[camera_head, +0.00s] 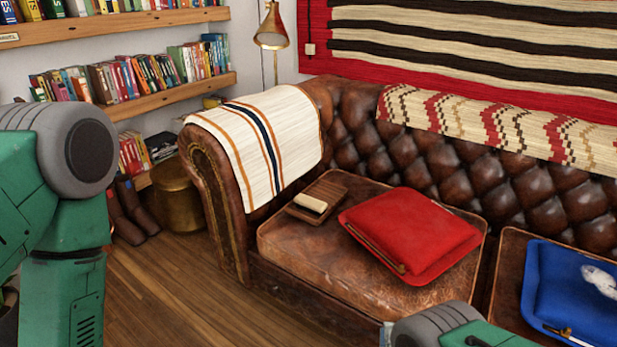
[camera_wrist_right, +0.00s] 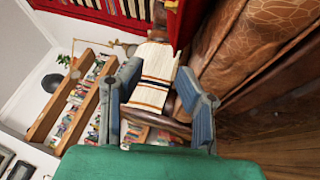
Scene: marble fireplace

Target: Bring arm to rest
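My right gripper (camera_wrist_right: 158,76) shows in the right wrist view with its two blue-grey fingers spread apart. No object is held between them; the striped throw on the sofa arm shows beyond the gap. In the head view, a grey and green part of my right arm (camera_head: 440,325) shows at the bottom edge, in front of the sofa seat. My left arm (camera_head: 60,200) fills the left side of the head view, with a grey joint on top and green links below. My left gripper is outside both views.
A brown leather sofa (camera_head: 345,265) stands ahead. On its seat lie a wooden tray (camera_head: 332,190) with a pale block, a red pouch (camera_head: 412,232) and a blue pouch (camera_head: 560,290) with a whitish thing. Bookshelves (camera_head: 175,95) are at left. The wooden floor (camera_head: 165,290) before the sofa is clear.

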